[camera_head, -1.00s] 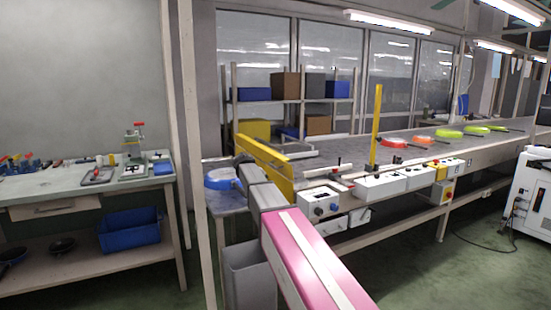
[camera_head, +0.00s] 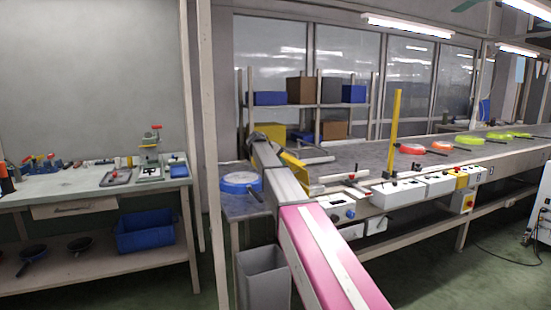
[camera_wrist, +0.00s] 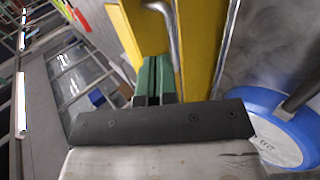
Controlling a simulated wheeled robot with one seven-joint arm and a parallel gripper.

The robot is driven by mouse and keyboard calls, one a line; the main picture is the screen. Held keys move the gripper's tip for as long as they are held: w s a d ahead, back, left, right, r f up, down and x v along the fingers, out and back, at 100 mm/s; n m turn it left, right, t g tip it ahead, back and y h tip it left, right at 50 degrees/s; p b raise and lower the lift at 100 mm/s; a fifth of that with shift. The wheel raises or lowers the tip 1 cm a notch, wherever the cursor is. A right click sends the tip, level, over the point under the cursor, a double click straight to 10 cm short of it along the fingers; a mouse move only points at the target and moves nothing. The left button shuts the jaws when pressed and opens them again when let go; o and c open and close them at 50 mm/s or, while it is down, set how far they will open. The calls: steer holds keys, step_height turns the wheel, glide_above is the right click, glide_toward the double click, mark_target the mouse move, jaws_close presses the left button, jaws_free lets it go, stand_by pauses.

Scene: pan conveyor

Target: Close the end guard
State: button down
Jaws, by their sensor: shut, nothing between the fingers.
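The end guard (camera_head: 294,168) is a yellow panel at the near left end of the conveyor. Much of it is hidden behind my arm in the head view. In the wrist view its yellow surface (camera_wrist: 201,45) fills the top middle, with a bent metal handle (camera_wrist: 166,18) in front of it. My gripper (camera_wrist: 155,68) has green fingers that are shut and empty. They are close to the guard, just below the handle; I cannot tell whether they touch it. In the head view my gripper's end is over the conveyor end, mostly hidden by my arm.
White control boxes (camera_head: 398,191) line the front edge. A grey bin (camera_head: 263,276) stands below.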

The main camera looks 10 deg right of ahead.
mark_target(296, 164)
steer(key=d, duration=0.1)
steer(key=d+f, duration=0.1)
steer(key=w+d, duration=0.1)
steer(key=shift+d+f, duration=0.15)
steer(key=shift+d, duration=0.2)
steer(key=shift+w+d+r, duration=0.1)
steer(key=shift+w+d, duration=0.05)
steer(key=shift+d, duration=0.3)
steer(key=shift+w+d+r, duration=0.1)
steer(key=shift+d, duration=0.35)
steer(key=shift+d+r+y, duration=0.1)
steer(key=shift+d+y, duration=0.15)
steer(key=shift+y, duration=0.15)
